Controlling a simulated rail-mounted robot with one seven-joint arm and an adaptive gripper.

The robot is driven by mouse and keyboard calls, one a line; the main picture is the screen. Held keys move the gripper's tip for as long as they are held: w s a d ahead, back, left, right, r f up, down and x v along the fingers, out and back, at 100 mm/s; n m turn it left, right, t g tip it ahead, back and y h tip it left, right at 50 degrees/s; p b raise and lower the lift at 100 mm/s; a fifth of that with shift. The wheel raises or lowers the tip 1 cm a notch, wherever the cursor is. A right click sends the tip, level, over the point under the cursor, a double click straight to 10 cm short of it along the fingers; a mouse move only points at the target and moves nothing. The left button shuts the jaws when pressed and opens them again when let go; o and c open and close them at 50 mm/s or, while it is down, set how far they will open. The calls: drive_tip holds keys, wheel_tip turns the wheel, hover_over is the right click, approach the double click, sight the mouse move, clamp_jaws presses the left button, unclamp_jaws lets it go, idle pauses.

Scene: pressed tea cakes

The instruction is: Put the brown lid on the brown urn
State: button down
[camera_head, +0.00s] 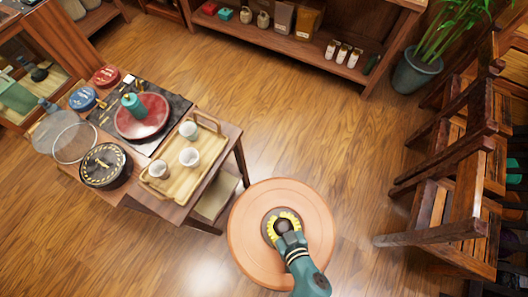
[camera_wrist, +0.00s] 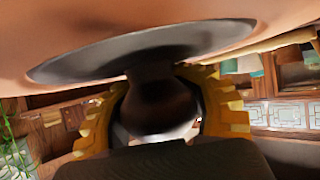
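The brown lid (camera_head: 248,222) is a wide, round, terracotta-coloured disc with a dark centre plate and a dark knob. It is at the lower middle of the head view, right of the small table. My gripper (camera_head: 283,226) is at its centre, with yellow toothed fingers on both sides of the knob. In the wrist view, the lid (camera_wrist: 60,30) fills the top, and the knob sits between the fingers of my gripper (camera_wrist: 162,105), which look shut on it. I cannot make out the brown urn in either view, nor what lies under the lid.
A small table holds a wooden tray (camera_head: 207,170) with white cups, a red round plate (camera_head: 142,117) and several tins. Wooden chairs (camera_head: 440,215) and a potted plant (camera_head: 418,72) stand at right. A shelf (camera_head: 290,45) runs along the back. The middle floor is clear.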

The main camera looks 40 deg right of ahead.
drive_tip(key=shift+m+g+h, duration=0.3)
drive_tip(key=shift+m+h, duration=0.1)
drive_tip(key=s+f+b, duration=0.1)
drive_tip(key=f, duration=0.1)
drive_tip(key=s+d+f+b, duration=0.1)
drive_tip(key=f+b, duration=0.2)
drive_tip(key=f, duration=0.1)
drive_tip(key=shift+s+d+f, duration=0.2)
drive_tip(key=shift+s+f, duration=0.2)
wheel_tip(320, 180, down, 7)
drive_tip(key=b, duration=0.6)
drive_tip(key=shift+r, duration=0.15)
drive_tip(key=shift+f+b, duration=0.6)
drive_tip(key=shift+b, duration=0.15)
drive_tip(key=c, duration=1.8)
unclamp_jaws()
drive_tip(key=o, duration=0.8)
drive_tip(key=shift+o, duration=0.2)
drive_tip(key=shift+s+f, duration=0.25)
drive_tip(key=shift+f, duration=0.15)
drive_tip(key=shift+s+a, duration=0.1)
drive_tip(key=r+v, duration=0.1)
drive_tip(key=v, duration=1)
drive_tip(key=shift+r, duration=0.15)
